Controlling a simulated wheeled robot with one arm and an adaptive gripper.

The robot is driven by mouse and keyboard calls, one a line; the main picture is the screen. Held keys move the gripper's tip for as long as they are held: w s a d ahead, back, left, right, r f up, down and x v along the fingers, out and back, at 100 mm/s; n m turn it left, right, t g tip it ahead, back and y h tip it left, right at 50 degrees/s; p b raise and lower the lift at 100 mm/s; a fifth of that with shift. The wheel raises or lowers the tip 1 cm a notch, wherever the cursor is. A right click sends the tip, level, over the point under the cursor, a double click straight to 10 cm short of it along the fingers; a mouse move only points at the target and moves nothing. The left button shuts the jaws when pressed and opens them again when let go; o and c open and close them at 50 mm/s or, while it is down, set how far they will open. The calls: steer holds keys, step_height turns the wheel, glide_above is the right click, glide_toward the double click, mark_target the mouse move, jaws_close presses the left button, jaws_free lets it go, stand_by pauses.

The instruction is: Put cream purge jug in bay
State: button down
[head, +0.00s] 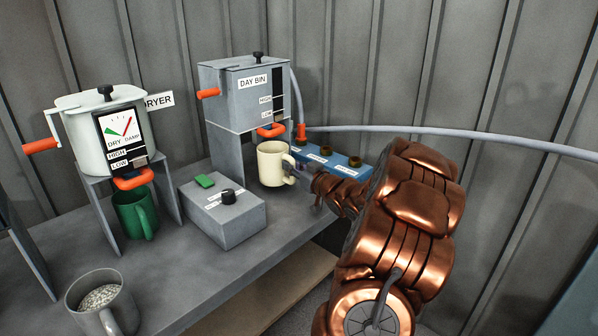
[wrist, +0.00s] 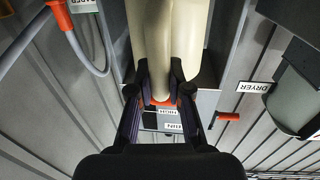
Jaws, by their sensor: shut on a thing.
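The cream jug (head: 271,164) is upright at the front of the bay under the day bin (head: 246,92), below its orange spout handle (head: 271,131). I cannot tell whether its base touches the bench or how far under the bin it is. My gripper (head: 298,174) comes from the right and is shut on the jug's handle. In the wrist view my gripper (wrist: 158,76) has a finger on each side of the cream handle (wrist: 159,45), with the jug's body (wrist: 185,30) behind it. The jug's inside is hidden.
A green mug (head: 135,213) stands under the dryer (head: 100,128). A grey control box (head: 223,210) sits left of the jug. A grey mug of pellets (head: 102,302) is at the front left. A blue manifold (head: 331,160) and a hose (head: 450,133) lie behind my arm.

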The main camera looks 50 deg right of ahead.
mark_target(279, 160)
steer(key=w, duration=0.1)
steer(key=w+b, duration=0.1)
steer(key=w, duration=0.1)
steer(key=shift+w+f, duration=0.2)
steer(key=shift+f, duration=0.15)
steer(key=shift+w+d+r+p, duration=0.15)
steer(key=shift+w+p, duration=0.15)
steer(key=shift+w, duration=0.3)
steer(key=shift+w+a+r+p, duration=0.1)
steer(key=shift+w+p, duration=0.15)
steer(key=shift+w, duration=0.3)
steer(key=shift+w+d+f+p, duration=0.1)
steer(key=shift+w+p, duration=0.95)
steer(key=shift+w, duration=1.8)
steer(key=shift+f, duration=0.25)
steer(key=c, duration=1)
jaws_free()
steer(key=s, duration=0.4)
steer(key=s+a, duration=0.1)
steer(key=s, duration=0.7)
steer(key=shift+a+r, duration=0.1)
steer(key=shift+a, duration=0.3)
steer(key=shift+w, duration=0.1)
